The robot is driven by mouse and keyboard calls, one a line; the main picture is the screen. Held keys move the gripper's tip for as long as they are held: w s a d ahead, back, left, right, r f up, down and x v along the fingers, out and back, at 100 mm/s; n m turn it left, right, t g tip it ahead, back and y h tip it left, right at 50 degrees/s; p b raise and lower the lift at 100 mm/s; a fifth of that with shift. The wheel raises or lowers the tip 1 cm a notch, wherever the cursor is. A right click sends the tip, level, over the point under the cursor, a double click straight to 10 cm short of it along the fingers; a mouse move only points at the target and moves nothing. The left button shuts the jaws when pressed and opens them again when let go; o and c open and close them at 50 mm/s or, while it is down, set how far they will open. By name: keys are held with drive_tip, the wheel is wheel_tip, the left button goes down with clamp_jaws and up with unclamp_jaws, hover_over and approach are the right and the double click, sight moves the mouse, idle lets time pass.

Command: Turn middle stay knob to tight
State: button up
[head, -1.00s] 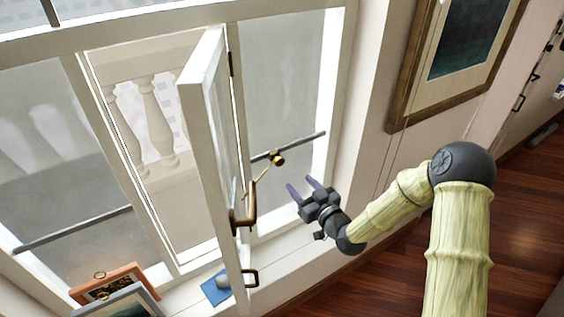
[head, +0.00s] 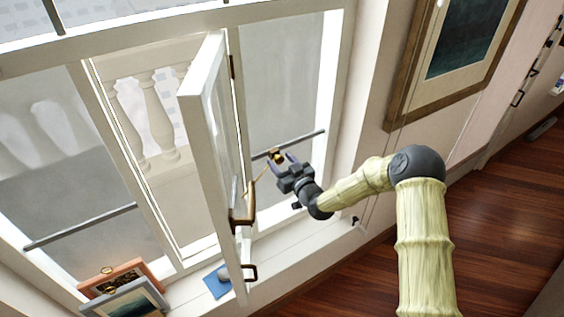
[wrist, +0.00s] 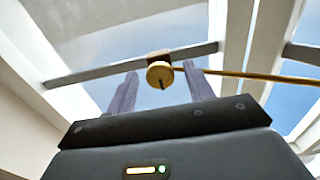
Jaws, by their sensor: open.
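The brass stay knob (head: 276,154) sits on the dark bar across the right window pane. My gripper (head: 281,160) is open at the knob. In the wrist view its two purple-grey fingers (wrist: 158,88) stand on either side of the knob, with a gap on each side. I cannot tell how deep the knob lies between them. The open white casement (head: 209,130) is left of my gripper.
The casement's brass handle (head: 241,212) juts out below and left of my gripper. Framed pictures (head: 125,292) and a blue item (head: 217,282) are on the sill. A framed picture (head: 460,60) hangs on the right wall. Wooden floor lies at lower right.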

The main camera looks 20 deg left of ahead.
drive_tip(key=c, duration=1)
drive_tip(key=shift+o, duration=0.2)
drive_tip(key=shift+f+m+b, duration=0.15)
drive_tip(key=shift+m+b, duration=0.35)
drive_tip(key=shift+b, duration=0.15)
drive_tip(key=m+b, duration=0.2)
drive_tip(key=b, duration=0.1)
drive_tip(key=shift+f+m, duration=0.1)
drive_tip(key=shift+m, duration=0.2)
drive_tip(key=m+b, duration=0.4)
drive_tip(key=m, duration=0.1)
drive_tip(key=m+b, duration=0.3)
drive_tip(key=m, duration=0.2)
drive_tip(key=shift+m, duration=0.4)
drive_tip(key=shift+m+b, duration=1.05)
drive_tip(key=shift+m, duration=0.85)
drive_tip(key=shift+r, duration=0.2)
